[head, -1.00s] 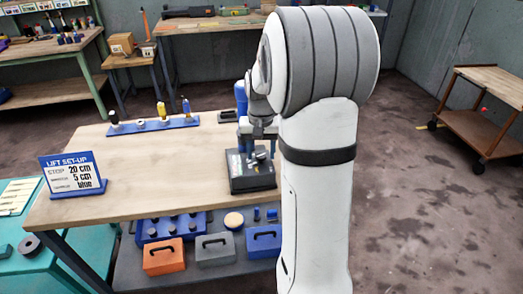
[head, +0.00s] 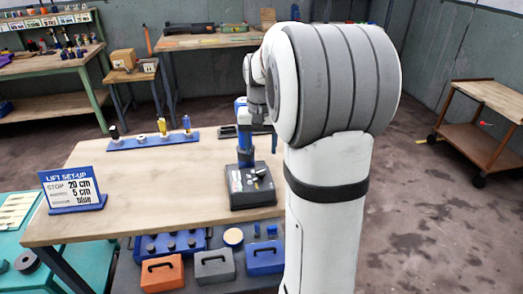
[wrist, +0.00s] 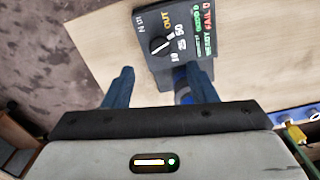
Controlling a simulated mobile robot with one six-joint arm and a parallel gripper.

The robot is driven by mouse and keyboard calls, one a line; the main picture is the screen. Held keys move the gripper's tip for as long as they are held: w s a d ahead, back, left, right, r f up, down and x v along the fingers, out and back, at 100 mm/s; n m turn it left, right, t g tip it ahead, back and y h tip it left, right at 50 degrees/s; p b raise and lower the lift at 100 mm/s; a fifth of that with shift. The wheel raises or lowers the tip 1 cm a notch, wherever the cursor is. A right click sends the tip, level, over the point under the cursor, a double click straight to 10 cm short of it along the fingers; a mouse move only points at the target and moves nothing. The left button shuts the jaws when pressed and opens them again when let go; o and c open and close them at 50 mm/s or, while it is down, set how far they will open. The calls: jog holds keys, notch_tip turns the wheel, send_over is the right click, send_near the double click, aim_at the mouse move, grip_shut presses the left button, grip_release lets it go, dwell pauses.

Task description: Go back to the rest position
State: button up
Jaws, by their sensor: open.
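My gripper (wrist: 160,85) is open and empty in the wrist view, its two blue fingers spread apart. Past the fingertips is a black control box (wrist: 178,38) with a knob and printed labels. In the head view the box (head: 250,198) sits at the right part of the wooden table (head: 150,215). My gripper (head: 262,122) shows only partly there, above and behind the box, with my arm hiding much of that side. A blue upright part (head: 243,140) stands behind the box.
A "LIFT SET-UP" sign (head: 73,190) stands at the table's left. A blue rack (head: 152,141) with several pegs lies along the back edge. Orange, grey and blue cases (head: 213,265) sit on a lower shelf. A wooden cart (head: 485,120) stands at the right.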

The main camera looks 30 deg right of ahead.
dwell(0.4)
jog(key=s+a+f+n+t, duration=0.1)
jog(key=s+a+n, duration=0.1)
jog(key=s+a, duration=0.5)
jog(key=s+a+f+n+t, duration=0.1)
jog(key=s+a+n, duration=0.2)
jog(key=s, duration=0.9)
jog(key=a, duration=0.3)
jog(key=shift+s+a+f+t, duration=0.2)
jog(key=shift+s+a+t, duration=0.1)
jog(key=shift+a, duration=0.1)
